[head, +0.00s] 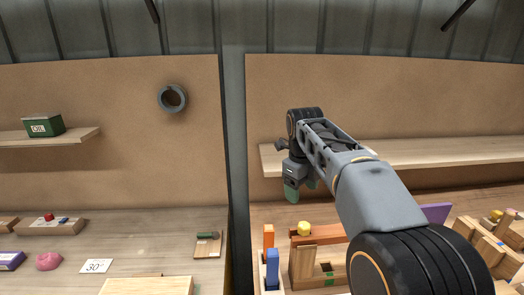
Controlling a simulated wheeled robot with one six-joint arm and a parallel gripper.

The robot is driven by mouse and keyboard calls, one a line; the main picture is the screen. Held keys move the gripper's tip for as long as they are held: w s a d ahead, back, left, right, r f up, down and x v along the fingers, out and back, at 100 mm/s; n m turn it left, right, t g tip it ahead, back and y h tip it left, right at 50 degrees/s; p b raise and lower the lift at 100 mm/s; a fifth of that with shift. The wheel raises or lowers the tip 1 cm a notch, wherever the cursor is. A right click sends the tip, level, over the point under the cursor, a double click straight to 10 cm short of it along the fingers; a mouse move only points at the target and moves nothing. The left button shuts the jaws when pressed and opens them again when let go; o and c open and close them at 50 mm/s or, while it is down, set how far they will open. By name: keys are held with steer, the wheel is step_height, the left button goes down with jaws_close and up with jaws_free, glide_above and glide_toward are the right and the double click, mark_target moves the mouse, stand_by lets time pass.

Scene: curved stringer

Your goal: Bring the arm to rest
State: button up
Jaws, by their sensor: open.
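My arm (372,195) reaches up from the lower right of the head view and bends at its far joint. My gripper (300,190) hangs from its end, pointing down, with greenish fingertips. It is open, and I see nothing between the fingers. It is in front of the right wall shelf and above the right bench, apart from the things below. Part of the shelf and bench is hidden behind the arm.
A wall shelf (430,152) runs behind the arm. Below stand a wooden fixture (303,265), an orange block (268,237) and a blue block (272,268). The left bench (140,235) has clear room. A green box (43,126) sits on the left shelf.

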steer(key=s+f+n, duration=0.1)
steer(key=f+n, duration=0.1)
steer(key=n, duration=0.4)
steer(key=s+f+n, duration=0.1)
steer(key=f+n, duration=0.2)
steer(key=n, duration=0.3)
steer(key=s+f+n+t, duration=0.1)
steer(key=f+n, duration=0.1)
steer(key=n, duration=0.4)
steer(key=shift+s+f, duration=0.25)
steer(key=shift+s, duration=0.1)
steer(key=s+d+f+n+t, duration=0.1)
steer(key=s+f+n, duration=0.4)
steer(key=s+n, duration=0.5)
steer(key=s+t, duration=0.1)
steer(key=s, duration=0.3)
steer(key=shift+s+d+f+n+t+y, duration=0.2)
steer(key=shift+s+n+t+y, duration=0.1)
steer(key=shift+s+n, duration=0.1)
steer(key=shift+c, duration=0.5)
